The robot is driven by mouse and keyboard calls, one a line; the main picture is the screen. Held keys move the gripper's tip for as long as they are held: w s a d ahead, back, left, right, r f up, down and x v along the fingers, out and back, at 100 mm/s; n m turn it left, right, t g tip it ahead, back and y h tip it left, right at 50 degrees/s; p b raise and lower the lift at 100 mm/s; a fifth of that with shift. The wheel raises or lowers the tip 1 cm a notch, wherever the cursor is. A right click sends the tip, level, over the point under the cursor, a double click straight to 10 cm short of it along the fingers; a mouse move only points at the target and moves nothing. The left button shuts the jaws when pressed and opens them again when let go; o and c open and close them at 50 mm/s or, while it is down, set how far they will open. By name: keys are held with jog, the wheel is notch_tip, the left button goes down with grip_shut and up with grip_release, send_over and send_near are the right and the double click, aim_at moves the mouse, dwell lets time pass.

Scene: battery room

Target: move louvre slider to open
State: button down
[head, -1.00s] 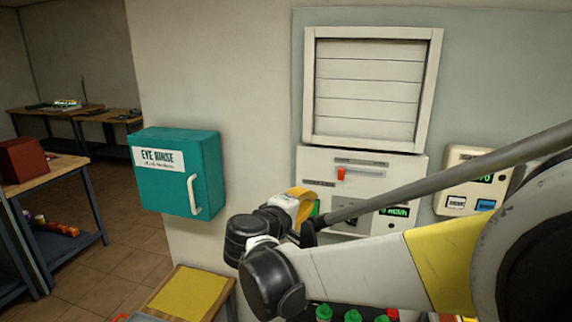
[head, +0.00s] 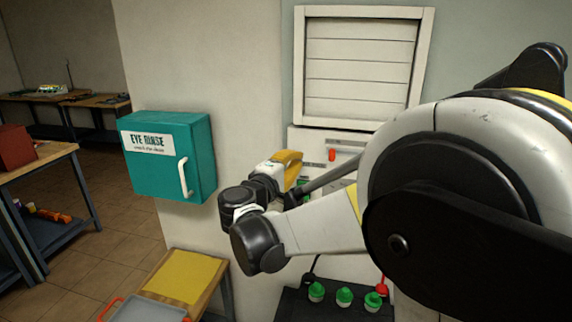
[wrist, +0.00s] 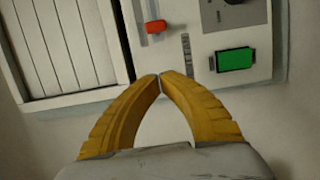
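The louvre slider is a small red-orange knob (head: 332,154) on a pale control panel (head: 309,139) below the louvre (head: 360,64). In the wrist view the knob (wrist: 155,27) sits on a narrow slot, near the slot's end. The louvre slats lie flat and look closed. My arm hides much of the lower panel in the head view.
A green button (wrist: 234,60) and a dark dial (wrist: 240,3) are on the panel. A teal eye rinse cabinet (head: 172,155) with a white handle juts from the wall at left. Green knobs (head: 344,296) stand on a dark unit below.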

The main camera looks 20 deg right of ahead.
aim_at(311, 147)
jog(key=x, duration=0.6)
jog(key=shift+s+b, duration=0.1)
jog(key=shift+b, duration=0.3)
jog(key=s+d, duration=0.2)
jog(key=d, duration=0.1)
jog(key=shift+s+b, duration=0.15)
jog(key=shift+b, duration=0.15)
jog(key=shift+s+d, duration=0.1)
jog(key=s+d+p, duration=0.1)
jog(key=s+d, duration=0.5)
jog(key=d, duration=0.2)
jog(key=shift+d, duration=0.2)
jog(key=shift+s, duration=0.1)
